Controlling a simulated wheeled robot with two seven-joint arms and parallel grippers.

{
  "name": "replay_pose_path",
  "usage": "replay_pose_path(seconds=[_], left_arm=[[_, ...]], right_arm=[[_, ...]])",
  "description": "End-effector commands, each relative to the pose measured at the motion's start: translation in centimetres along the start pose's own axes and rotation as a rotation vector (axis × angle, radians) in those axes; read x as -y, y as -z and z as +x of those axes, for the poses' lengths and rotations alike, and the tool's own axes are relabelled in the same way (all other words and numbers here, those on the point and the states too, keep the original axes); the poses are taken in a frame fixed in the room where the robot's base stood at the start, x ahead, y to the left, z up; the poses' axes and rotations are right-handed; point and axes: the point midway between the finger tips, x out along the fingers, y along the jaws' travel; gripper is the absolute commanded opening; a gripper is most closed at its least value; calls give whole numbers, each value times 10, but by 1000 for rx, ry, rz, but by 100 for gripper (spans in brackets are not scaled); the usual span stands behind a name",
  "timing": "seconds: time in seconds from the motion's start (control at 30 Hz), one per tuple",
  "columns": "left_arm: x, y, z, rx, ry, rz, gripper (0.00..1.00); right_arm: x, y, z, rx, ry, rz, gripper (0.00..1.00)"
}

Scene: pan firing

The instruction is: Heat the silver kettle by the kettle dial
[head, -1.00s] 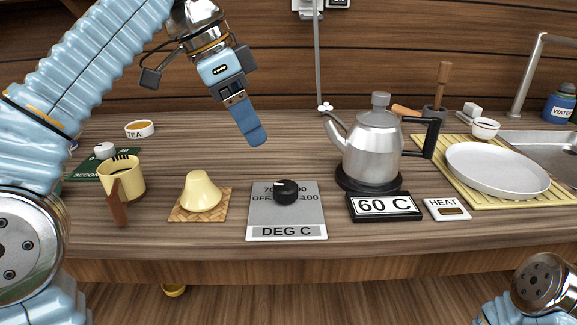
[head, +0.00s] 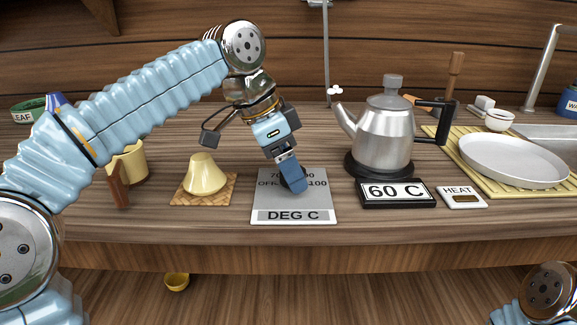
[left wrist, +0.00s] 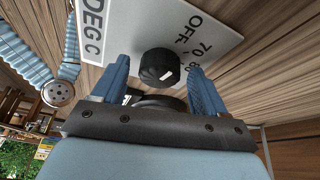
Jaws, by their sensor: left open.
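The silver kettle (head: 384,140) stands upright on a round black base (head: 352,168), its black handle to the right. The kettle dial is a black knob (left wrist: 158,66) with a white mark, on a grey plate (head: 291,204) labelled DEG C, with 70 and OFF readable. My left gripper (head: 293,184) is open and low over the plate, hiding most of the knob in the head view. In the left wrist view the knob shows between the two blue fingers, with gaps beside it. I cannot tell its exact setting. My right gripper is out of view.
A display (head: 398,193) reading 60 C and a HEAT panel (head: 463,197) with a dark window lie before the kettle. A cream cone (head: 204,176) on a woven mat and a cream jug (head: 128,166) are left. A white plate (head: 512,158) lies right.

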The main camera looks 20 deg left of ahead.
Motion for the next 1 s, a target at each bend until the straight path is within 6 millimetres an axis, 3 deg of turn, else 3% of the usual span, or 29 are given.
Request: replay_pose_path(seconds=[0.13, 0.5, 1.0], left_arm=[[0, 0, 0, 0, 0, 0, 70], [0, 0, 0, 0, 0, 0, 17], [1, 2, -3, 0, -62, 148, 17]], right_arm=[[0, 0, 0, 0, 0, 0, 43], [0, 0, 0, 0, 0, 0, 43], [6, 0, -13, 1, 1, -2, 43]])
